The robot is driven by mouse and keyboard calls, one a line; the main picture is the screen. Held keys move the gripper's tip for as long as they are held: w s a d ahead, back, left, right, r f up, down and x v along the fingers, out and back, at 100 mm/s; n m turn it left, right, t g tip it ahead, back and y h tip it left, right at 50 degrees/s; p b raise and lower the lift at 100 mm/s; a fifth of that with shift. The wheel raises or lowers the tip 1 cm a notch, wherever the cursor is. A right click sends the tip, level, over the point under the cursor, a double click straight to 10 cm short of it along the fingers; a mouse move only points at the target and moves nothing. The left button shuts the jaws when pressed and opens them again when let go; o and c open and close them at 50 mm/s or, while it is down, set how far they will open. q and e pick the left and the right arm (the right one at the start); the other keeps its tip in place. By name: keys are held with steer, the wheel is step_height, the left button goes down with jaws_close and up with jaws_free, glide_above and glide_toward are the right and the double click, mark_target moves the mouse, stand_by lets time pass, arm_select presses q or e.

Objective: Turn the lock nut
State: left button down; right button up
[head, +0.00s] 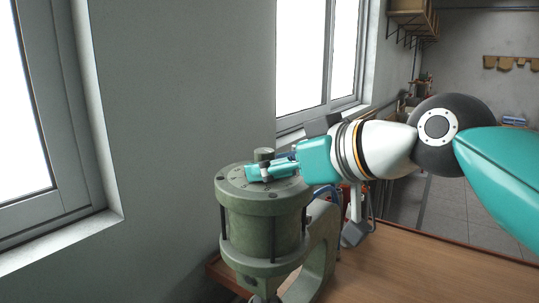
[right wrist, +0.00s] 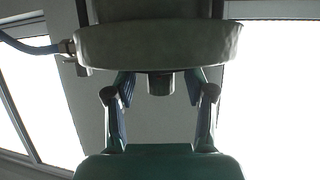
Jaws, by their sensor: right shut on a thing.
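A green cylindrical pneumatic press (head: 262,222) stands on the bench, its round flat top ringed with bolts. A short dark lock nut or stem (head: 264,154) rises from the middle of the top. My right gripper (head: 258,171) reaches in from the right, low over the top, with its fingers at the nut. In the right wrist view the fingers (right wrist: 161,98) stand on either side of the short stem (right wrist: 160,84); the press rim hides the fingertips and where they touch. The right gripper is shut on the lock nut. My left gripper is not in view.
The wooden bench top (head: 405,272) is clear to the right of the press. A wall and windows (head: 302,55) stand close behind and to the left. A blue hose (right wrist: 30,48) joins the press at its side.

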steer(key=shift+w+d+n+g+y, duration=0.1)
steer(key=shift+d+n+g+y, duration=0.05)
steer(key=shift+n+g+y, duration=0.35)
steer(key=shift+w+d+n+g+y, duration=0.1)
steer(key=shift+n+g+y, duration=0.2)
steer(key=shift+n+g, duration=0.3)
steer(key=o, duration=1.2)
steer(key=shift+c, duration=0.2)
steer(key=v, duration=1.1)
steer(key=shift+s+d, duration=0.2)
steer(key=shift+d, duration=0.2)
